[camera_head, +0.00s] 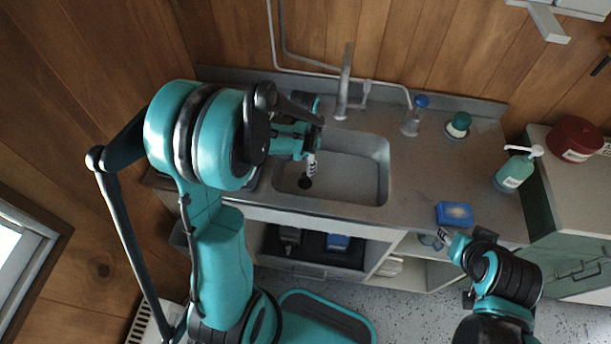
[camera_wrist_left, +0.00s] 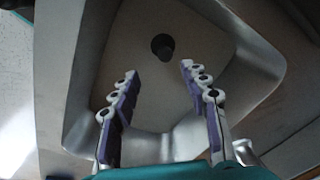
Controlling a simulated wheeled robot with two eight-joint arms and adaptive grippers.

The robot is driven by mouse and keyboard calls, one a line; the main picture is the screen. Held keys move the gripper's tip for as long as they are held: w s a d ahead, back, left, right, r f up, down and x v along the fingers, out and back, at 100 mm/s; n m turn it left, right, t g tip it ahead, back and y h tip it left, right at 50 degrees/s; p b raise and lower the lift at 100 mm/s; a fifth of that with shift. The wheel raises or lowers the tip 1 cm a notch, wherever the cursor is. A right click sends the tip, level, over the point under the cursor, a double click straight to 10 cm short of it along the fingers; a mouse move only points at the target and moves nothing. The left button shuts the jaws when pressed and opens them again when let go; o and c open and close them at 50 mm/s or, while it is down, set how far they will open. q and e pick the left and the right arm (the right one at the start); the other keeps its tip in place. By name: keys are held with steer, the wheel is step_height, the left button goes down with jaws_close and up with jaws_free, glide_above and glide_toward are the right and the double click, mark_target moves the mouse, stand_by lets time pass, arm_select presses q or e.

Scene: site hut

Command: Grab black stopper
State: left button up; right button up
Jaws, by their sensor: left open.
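The black stopper (camera_head: 305,182) is a small dark round piece on the floor of the metal sink (camera_head: 345,190). It also shows in the left wrist view (camera_wrist_left: 162,47), just beyond my fingertips and centred between them. My left gripper (camera_head: 311,165) reaches down into the sink over the stopper. In the left wrist view its two fingers (camera_wrist_left: 160,70) are spread apart with nothing between them. My right gripper (camera_head: 446,237) is at the counter's front edge, just below the blue sponge; its fingers are too small to read.
A blue sponge (camera_head: 454,214) lies near the counter's front right. A green soap bottle (camera_head: 515,170), a blue-capped bottle (camera_head: 412,118) and a green-topped item (camera_head: 459,124) stand on the right. The faucet (camera_head: 344,85) rises behind the sink. The sink walls enclose my left gripper.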

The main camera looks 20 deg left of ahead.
mark_target(304, 174)
arm_select(q)
steer(key=shift+w+a+f+m+g+p, duration=0.15)
steer(key=shift+w+a+f+m+p, duration=0.05)
steer(key=shift+a+f, duration=0.2)
steer(key=shift+w+a+f+m+g+p, duration=0.15)
steer(key=shift+a+f+m+p, duration=0.1)
steer(key=shift+f, duration=0.25)
step_height(304, 174, down, 4)
steer(key=shift+d+r+b, duration=0.1)
steer(key=shift+r+b, duration=0.05)
steer(key=shift+b, duration=0.45)
steer(key=f, duration=0.1)
steer(key=f+b, duration=0.1)
steer(key=f, duration=0.2)
steer(key=shift+w+d+f+b, duration=0.15)
steer(key=shift+w+f+b, duration=0.1)
steer(key=shift+f+b, duration=0.15)
steer(key=shift+r, duration=0.1)
jaws_close()
